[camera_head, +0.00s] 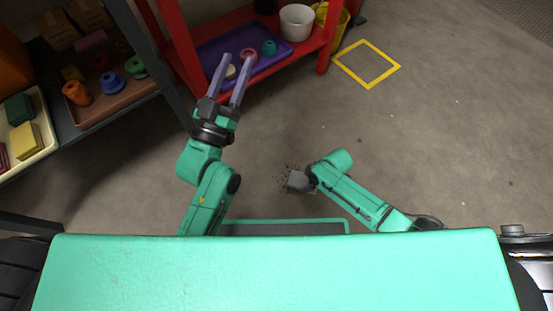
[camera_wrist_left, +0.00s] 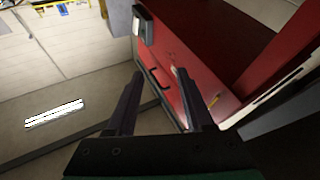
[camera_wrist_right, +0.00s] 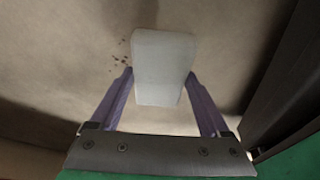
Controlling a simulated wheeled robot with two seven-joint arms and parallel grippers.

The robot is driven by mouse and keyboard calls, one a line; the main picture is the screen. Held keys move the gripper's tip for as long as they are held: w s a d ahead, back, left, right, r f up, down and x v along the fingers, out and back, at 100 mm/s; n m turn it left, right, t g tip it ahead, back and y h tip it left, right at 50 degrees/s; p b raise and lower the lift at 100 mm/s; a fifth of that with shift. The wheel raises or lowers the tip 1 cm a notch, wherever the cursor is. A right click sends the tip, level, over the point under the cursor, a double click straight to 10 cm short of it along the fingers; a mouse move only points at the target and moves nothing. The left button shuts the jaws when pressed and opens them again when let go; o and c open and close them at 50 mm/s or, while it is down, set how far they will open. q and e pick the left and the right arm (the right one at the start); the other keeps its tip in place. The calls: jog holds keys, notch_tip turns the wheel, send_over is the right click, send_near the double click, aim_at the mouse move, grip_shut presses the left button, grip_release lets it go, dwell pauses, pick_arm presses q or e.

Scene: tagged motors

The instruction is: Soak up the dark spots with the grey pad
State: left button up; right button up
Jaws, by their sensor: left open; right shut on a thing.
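The grey pad (camera_wrist_right: 163,68) is between the fingers of my right gripper (camera_wrist_right: 160,92), which is shut on it. In the head view the pad (camera_head: 298,181) is at or just above the floor; I cannot tell if it touches. Dark spots (camera_head: 285,172) lie on the floor at the pad's left and upper edge. A few of these dark spots (camera_wrist_right: 121,57) also show left of the pad in the right wrist view; the pad may hide others. My left gripper (camera_head: 235,72) is open and empty, in front of the red shelf. Its fingers also show in the left wrist view (camera_wrist_left: 160,85).
The red shelf (camera_head: 328,48) holds a purple tray (camera_head: 205,52) with small parts and a white bowl (camera_head: 297,22). A dark shelf at left holds a brown tray (camera_head: 90,108) of coloured parts. A yellow square (camera_head: 366,64) marks the floor. The floor at right is clear.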

jog(key=shift+r, duration=0.1)
jog(key=shift+r+p, duration=0.2)
jog(key=shift+p, duration=0.15)
jog(key=shift+r, duration=0.2)
jog(key=shift+r+p, duration=0.15)
jog(key=shift+p, duration=0.25)
jog(key=shift+r, duration=0.2)
pick_arm(q)
jog(key=s+d+f+g, duration=0.1)
jog(key=s+f+g, duration=0.3)
jog(key=f, duration=0.8)
jog(key=s+d+f+n+g+y, duration=0.1)
jog(key=s+f+g, duration=0.3)
jog(key=s+f, duration=0.3)
jog(key=shift+s+f+y+p, duration=0.3)
jog(key=shift+f+p, duration=0.15)
jog(key=shift+f, duration=1.9)
pick_arm(e)
jog(key=shift+r, duration=0.2)
